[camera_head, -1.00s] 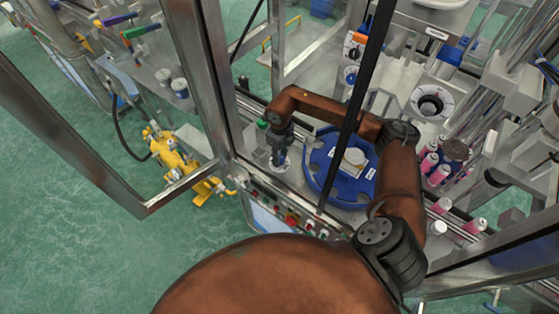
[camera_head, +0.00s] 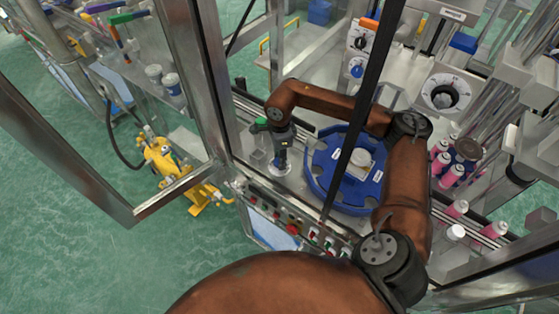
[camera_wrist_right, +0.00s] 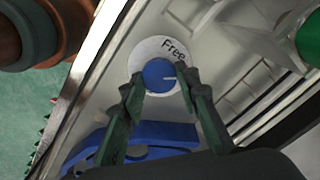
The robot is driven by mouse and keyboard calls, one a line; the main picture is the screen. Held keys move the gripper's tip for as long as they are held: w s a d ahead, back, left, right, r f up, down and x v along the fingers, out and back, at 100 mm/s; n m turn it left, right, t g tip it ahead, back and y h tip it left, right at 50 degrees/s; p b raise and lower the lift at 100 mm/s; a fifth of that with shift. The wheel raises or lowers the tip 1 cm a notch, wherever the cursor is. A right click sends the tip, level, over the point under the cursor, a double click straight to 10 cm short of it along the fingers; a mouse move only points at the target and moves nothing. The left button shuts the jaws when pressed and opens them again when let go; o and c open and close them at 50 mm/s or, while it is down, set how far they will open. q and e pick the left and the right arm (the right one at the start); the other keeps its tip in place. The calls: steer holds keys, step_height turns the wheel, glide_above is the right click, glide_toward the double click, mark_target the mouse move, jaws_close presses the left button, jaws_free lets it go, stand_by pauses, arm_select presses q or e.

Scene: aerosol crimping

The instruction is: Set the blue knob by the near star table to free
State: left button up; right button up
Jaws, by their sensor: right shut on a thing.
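The blue knob (camera_wrist_right: 158,75) sits on a round white dial with the word "Free" at its upper right in the right wrist view. Its white pointer line points right, a little below the word. My right gripper (camera_wrist_right: 160,86) has one finger on each side of the knob and is shut on it. In the head view the gripper (camera_head: 282,150) points down over the white dial (camera_head: 283,167); the knob is mostly hidden there. The blue star table (camera_head: 322,178) is just right of it. My left gripper is not in view.
A green-capped bottle (camera_head: 261,130) stands close behind the gripper. A button panel (camera_head: 292,226) runs along the front edge. A dark frame post crosses before the star table. Pink cans (camera_head: 452,176) stand at right. Another blue knob (camera_head: 357,69) is on the back panel.

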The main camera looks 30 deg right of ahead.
steer(key=shift+n+b, duration=0.3)
steer(key=shift+n, duration=0.3)
steer(key=o, duration=1.2)
steer(key=shift+c, duration=0.2)
step_height(320, 180, up, 12)
